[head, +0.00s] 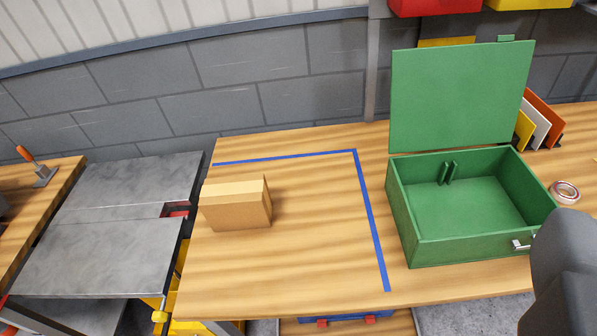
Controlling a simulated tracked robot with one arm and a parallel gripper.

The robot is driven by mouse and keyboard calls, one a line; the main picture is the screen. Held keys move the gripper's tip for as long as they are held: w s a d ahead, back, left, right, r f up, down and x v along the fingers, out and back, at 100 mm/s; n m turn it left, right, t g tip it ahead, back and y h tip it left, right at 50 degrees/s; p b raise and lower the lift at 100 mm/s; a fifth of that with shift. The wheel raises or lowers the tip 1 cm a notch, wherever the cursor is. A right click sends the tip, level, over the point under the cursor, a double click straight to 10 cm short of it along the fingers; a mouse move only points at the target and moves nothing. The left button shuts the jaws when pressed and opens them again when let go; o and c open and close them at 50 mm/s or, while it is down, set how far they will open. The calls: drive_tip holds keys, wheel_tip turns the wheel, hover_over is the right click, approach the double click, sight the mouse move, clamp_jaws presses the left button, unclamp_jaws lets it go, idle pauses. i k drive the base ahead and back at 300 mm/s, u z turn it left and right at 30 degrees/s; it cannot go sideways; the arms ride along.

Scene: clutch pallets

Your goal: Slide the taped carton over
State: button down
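A brown cardboard carton (236,204) with a lighter tape band along its top edge sits on the wooden bench (290,270), near the bench's left edge. Blue tape (371,220) on the bench marks a line across the back and down the right side. The carton lies left of the right line and in front of the back line, apart from both. My gripper's fingers do not show in this view. A dark grey rounded part, cut off at the lower right corner, may belong to my arm.
An open green metal box (455,240) with its lid raised stands right of the tape. A tape roll (565,191) lies beyond it. A grey metal table (110,225) stands left, with a gap before the bench. The bench between carton and right line is clear.

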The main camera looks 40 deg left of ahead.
sight(243, 203)
drive_tip(key=u, duration=0.35)
drive_tip(key=i, duration=0.85)
drive_tip(key=u, duration=0.7)
